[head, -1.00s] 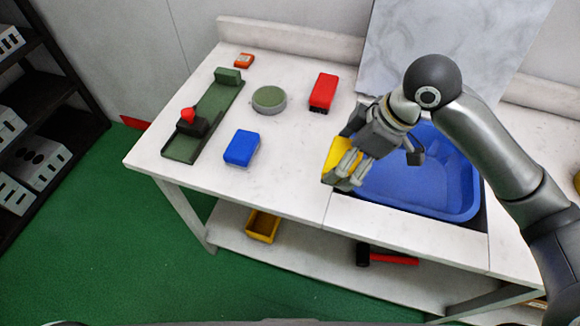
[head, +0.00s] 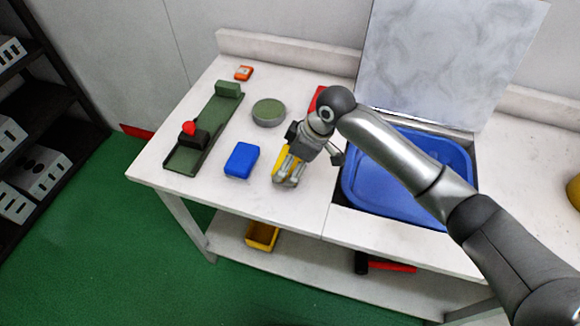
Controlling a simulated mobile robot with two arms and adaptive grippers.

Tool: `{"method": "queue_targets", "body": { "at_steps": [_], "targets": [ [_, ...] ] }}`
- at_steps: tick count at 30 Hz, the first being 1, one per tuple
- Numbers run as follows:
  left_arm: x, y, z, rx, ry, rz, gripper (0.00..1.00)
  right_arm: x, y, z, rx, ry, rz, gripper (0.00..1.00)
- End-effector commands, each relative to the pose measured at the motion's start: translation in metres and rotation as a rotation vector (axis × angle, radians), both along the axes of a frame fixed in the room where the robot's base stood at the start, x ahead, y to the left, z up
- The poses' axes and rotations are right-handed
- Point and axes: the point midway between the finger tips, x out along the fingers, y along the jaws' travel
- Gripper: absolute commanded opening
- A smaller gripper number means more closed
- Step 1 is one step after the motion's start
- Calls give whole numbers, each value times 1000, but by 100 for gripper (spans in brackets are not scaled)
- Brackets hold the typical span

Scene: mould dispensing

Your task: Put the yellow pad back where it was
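The yellow pad (head: 281,160) shows as a small yellow patch between and behind the fingers of my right gripper (head: 287,179). The gripper hides most of it. The gripper looks shut on the pad, over the white table just right of the blue pad. I cannot tell whether the yellow pad touches the table. My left gripper is not in view.
The blue pad (head: 241,160) lies close to the left. A round green-topped disc (head: 268,112), a partly hidden red block (head: 316,98), a green rail fixture (head: 206,128) and a small orange item (head: 243,73) stand around. The blue basin (head: 450,196) is right. Table (head: 285,225) is clear in front.

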Motion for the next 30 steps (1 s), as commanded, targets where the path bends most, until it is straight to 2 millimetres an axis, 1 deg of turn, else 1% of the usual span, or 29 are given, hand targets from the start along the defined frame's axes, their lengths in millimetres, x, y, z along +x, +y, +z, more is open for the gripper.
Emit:
{"method": "queue_targets", "body": {
  "at_steps": [1, 3, 6, 8, 19, 20, 22, 30],
  "targets": [
    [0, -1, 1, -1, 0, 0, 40, 1, 3, -4, 0, 2, 0, 63],
    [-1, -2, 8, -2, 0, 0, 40, 0, 2, -14, -2, 6, 0, 63],
    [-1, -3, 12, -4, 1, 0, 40, 1, 2, -27, -2, 3, -1, 63],
    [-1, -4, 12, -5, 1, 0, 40, 1, 2, -32, -1, 1, 0, 63],
    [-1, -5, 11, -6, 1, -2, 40, 1, 2, -37, -1, 1, 0, 63],
    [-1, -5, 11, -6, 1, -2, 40, 1, 2, -37, -1, 1, 0, 91],
    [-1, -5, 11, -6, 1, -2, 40, 1, 2, -37, -1, 1, 0, 100],
    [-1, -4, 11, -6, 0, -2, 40, 1, 2, -36, -1, 1, 0, 100]
  ]
}}
